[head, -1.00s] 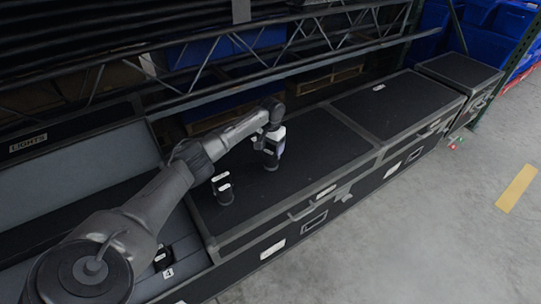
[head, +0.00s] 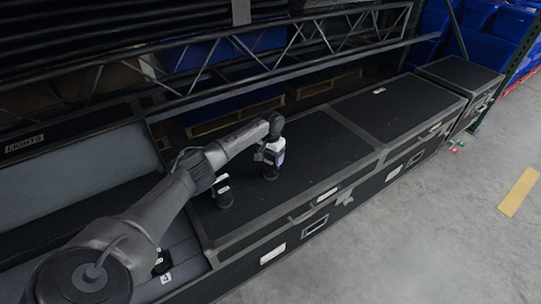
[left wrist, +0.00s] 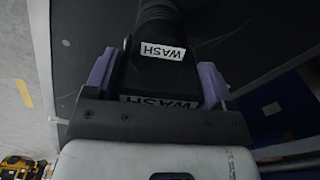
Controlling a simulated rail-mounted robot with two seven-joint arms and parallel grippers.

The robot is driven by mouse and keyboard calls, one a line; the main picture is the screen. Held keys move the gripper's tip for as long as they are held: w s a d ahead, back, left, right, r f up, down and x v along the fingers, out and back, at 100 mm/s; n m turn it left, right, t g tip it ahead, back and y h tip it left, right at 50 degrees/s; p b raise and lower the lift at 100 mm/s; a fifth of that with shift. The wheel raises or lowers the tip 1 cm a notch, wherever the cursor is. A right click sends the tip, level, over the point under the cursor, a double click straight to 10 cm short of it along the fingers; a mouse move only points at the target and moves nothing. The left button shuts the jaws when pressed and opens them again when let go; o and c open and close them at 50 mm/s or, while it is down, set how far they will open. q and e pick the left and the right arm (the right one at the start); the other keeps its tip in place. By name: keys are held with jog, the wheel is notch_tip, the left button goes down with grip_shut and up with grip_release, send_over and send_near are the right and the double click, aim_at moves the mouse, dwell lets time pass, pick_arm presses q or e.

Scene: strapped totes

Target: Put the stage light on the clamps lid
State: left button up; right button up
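The stage light (head: 271,172) is a black fixture just over or on the black lid (head: 312,150) of the middle case; I cannot tell whether its base touches. In the left wrist view the stage light (left wrist: 160,72) carries white WASH labels and sits between purple finger pads. My left gripper (head: 270,153) is shut on it from above. A similar black light (head: 224,192) stands upright on the same lid, to the left. I cannot read which lid is labelled clamps. My right gripper is not in view.
The open tote labelled LIGHTS (head: 24,143) lies at left, with another dark fixture (head: 162,262) inside. A second closed black lid (head: 400,105) adjoins at right. A metal truss (head: 240,75) runs behind. Much of the middle lid is bare.

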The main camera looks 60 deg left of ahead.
pick_arm(q)
jog(key=o, duration=0.4)
jog(key=shift+r, duration=0.1)
jog(key=shift+r, duration=0.35)
notch_tip(320, 180, up, 12)
jog(key=p, duration=0.5)
jog(key=s+d+f+m, duration=0.2)
jog(key=d+f, duration=0.3)
jog(key=d, duration=0.4)
jog(key=s+d+f+m+t, duration=0.1)
jog(key=s+d+f+m, duration=0.3)
jog(key=d, duration=0.6)
jog(key=d+f+m, duration=0.1)
jog(key=d+f, duration=0.5)
jog(key=d, duration=0.3)
jog(key=s+d+f+m+t, duration=0.2)
jog(key=s+d+f, duration=0.1)
jog(key=s+d, duration=0.85)
jog(key=s+r, duration=0.1)
jog(key=s, duration=0.3)
jog(key=s+d+r+n, duration=0.1)
jog(key=s, duration=0.4)
jog(key=s+r+n, duration=0.1)
jog(key=s, duration=0.4)
jog(key=shift+d+r+t, duration=0.3)
jog(key=shift+d, duration=0.05)
